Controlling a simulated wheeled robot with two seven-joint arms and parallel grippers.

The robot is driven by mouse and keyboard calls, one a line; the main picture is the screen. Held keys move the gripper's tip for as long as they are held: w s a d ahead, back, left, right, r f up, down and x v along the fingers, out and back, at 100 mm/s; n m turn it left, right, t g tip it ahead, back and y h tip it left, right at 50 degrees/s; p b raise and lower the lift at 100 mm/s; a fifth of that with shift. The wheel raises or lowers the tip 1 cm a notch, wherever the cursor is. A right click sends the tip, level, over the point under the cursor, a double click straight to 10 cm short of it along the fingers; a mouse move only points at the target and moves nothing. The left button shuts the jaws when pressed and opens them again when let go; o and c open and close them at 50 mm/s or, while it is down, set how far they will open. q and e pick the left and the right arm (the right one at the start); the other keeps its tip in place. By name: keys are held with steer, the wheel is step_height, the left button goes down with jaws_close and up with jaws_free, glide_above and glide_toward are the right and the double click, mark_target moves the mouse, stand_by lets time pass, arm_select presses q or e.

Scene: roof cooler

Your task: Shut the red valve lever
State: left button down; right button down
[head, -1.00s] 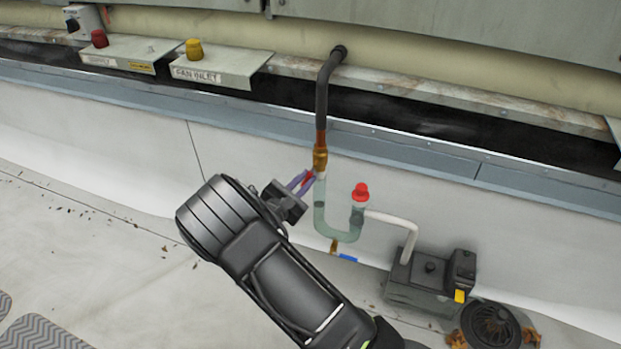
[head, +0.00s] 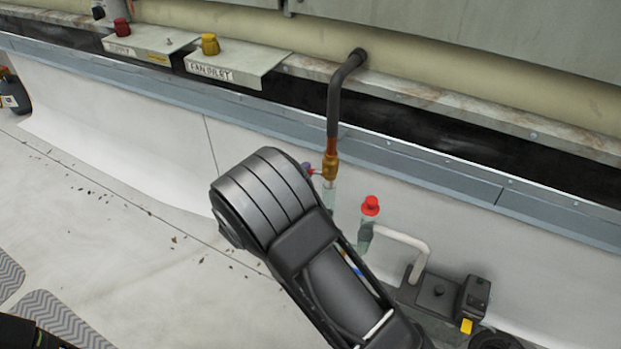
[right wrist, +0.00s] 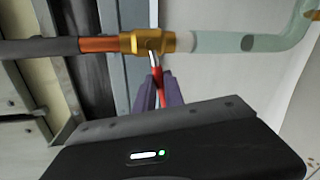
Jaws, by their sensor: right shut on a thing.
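The brass valve (head: 330,167) sits on the pipe below its copper section; it also shows in the right wrist view (right wrist: 148,42). Its red lever (right wrist: 158,88) stands out roughly square across the pipe. My right gripper (right wrist: 160,84) is shut on the lever, with a purple finger on each side. In the head view, my right wrist hides most of the gripper; only a bit of purple finger and red lever (head: 315,172) show left of the valve. My left gripper is not in view.
A clear U-shaped trap (head: 366,235) with a red cap (head: 370,205) is partly behind my right arm. A white pipe (head: 405,238) runs from it to a dark pump box (head: 435,295). The cooler wall and ledge (head: 450,160) lie behind. Open roof floor is at left.

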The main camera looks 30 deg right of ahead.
steer(key=shift+r+m+t+b, duration=0.3)
steer(key=shift+r+m+b, duration=0.25)
steer(key=shift+m+b, duration=0.5)
steer(key=c, duration=1.4)
jaws_free()
steer(key=shift+r, duration=0.1)
steer(key=shift+c, duration=0.2)
steer(key=shift+a, duration=0.1)
steer(key=p+v, duration=0.3)
steer(key=v, duration=0.4)
steer(key=shift+s+a+r, duration=0.2)
steer(key=shift+s, duration=0.05)
